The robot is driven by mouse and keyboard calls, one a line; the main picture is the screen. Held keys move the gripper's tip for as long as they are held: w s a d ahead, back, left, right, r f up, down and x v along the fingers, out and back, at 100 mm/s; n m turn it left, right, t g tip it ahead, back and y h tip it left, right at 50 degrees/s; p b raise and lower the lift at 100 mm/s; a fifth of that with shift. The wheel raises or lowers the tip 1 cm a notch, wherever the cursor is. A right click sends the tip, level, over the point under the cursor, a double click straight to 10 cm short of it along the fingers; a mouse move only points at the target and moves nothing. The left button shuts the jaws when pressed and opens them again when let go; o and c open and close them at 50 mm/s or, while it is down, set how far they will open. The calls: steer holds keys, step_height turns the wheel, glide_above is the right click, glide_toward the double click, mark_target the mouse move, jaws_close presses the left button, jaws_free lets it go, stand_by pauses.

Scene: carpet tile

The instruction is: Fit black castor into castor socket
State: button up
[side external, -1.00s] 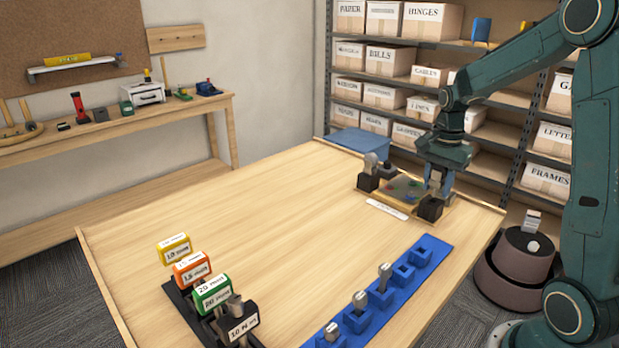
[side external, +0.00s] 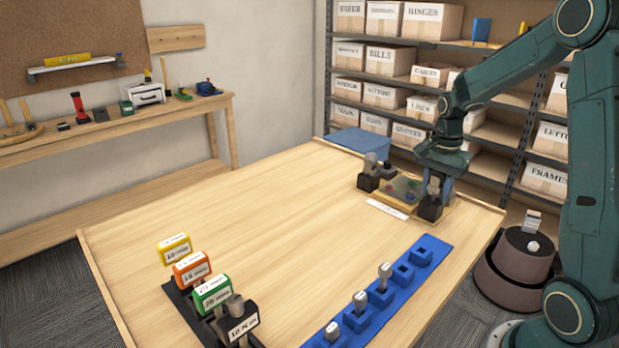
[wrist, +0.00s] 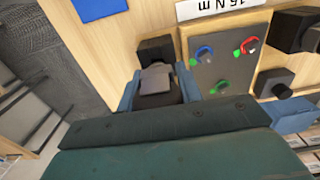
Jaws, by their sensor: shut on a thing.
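My gripper (side external: 438,186) is over the right end of the wooden board at the back of the table. In the wrist view my gripper (wrist: 158,80) has its two blue fingers shut on a dark piece with a grey top, which I take to be the black castor (wrist: 157,79). A black block (wrist: 155,49), possibly the castor socket, is right beside it; the same block shows in the side view (side external: 430,208), under the fingers. The castor's lower end is hidden, so I cannot tell whether it sits in the block.
The board carries a grey panel (wrist: 226,62) with coloured rings and other black blocks (side external: 368,183). A label plate (side external: 388,209) lies in front. A blue strip (side external: 421,252) of sockets and a rack of coloured boxes (side external: 212,293) stand nearer. The table's middle is clear.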

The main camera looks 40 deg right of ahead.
steer(key=shift+f, duration=0.15)
steer(key=o, duration=1.1)
step_height(320, 180, up, 14)
steer(key=shift+f, duration=0.1)
stand_by(0.5)
steer(key=shift+s+a+r+n, duration=0.1)
steer(key=shift+a+r+n, duration=0.15)
steer(key=shift+a, duration=0.2)
steer(key=s+a+r+n+t, duration=0.1)
steer(key=s+a+n, duration=0.1)
steer(key=a+n, duration=0.3)
steer(key=s+a+r+n+t, duration=0.1)
steer(key=s+a+n, duration=0.15)
steer(key=a, duration=0.45)
steer(key=s+a+f+n+t, duration=0.1)
steer(key=s+a+n, duration=0.2)
steer(key=s+a+f+n+t, duration=0.1)
steer(key=s+a+n, duration=0.2)
steer(key=s+a+f+n+t, duration=0.1)
steer(key=s+a+n, duration=0.2)
steer(key=s+n, duration=0.1)
steer(key=shift+a+t, duration=0.1)
steer(key=shift+t, duration=0.2)
